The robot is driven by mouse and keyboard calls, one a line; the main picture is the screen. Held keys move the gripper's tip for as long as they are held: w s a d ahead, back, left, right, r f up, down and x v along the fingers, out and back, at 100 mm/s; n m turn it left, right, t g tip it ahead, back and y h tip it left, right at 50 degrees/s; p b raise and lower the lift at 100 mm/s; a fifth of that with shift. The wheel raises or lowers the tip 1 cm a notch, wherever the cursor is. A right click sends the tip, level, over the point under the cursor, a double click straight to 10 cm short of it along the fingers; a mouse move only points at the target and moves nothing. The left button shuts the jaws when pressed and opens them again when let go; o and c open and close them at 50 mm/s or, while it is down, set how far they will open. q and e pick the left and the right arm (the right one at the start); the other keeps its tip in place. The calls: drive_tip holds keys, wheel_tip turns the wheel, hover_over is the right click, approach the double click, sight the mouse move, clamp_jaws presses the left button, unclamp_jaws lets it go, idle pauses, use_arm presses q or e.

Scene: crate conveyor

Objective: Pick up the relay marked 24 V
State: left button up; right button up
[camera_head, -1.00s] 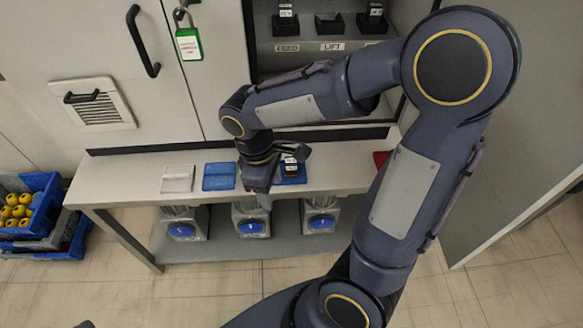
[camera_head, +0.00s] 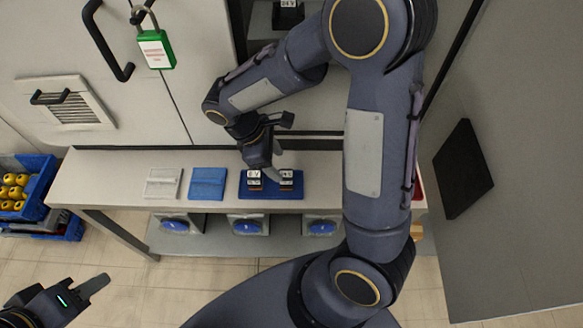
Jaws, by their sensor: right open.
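A relay with a white label reading "24 V" (camera_head: 288,6) stands in the open cabinet at the top edge, partly cut off. Two more small dark relays stand on a blue tray (camera_head: 267,192) on the bench: a left relay (camera_head: 255,183) and a right relay (camera_head: 287,183). Their labels are too small to read surely. My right gripper (camera_head: 272,158) is open just behind and above this tray, a finger close to the right relay; contact cannot be told. My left gripper (camera_head: 85,291) is at the bottom left, away from the bench; its jaw opening is unclear.
A white tray (camera_head: 162,183) and a blue tray (camera_head: 207,184) lie on the bench (camera_head: 110,180), left of the relays. A green padlock (camera_head: 156,49) hangs on the cabinet door. A blue crate with yellow items (camera_head: 40,165) stands at far left. My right arm hides the bench's right part.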

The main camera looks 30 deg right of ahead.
sight(285, 174)
drive_tip(key=x, duration=0.7)
drive_tip(key=shift+a, duration=0.1)
drive_tip(key=c, duration=1.1)
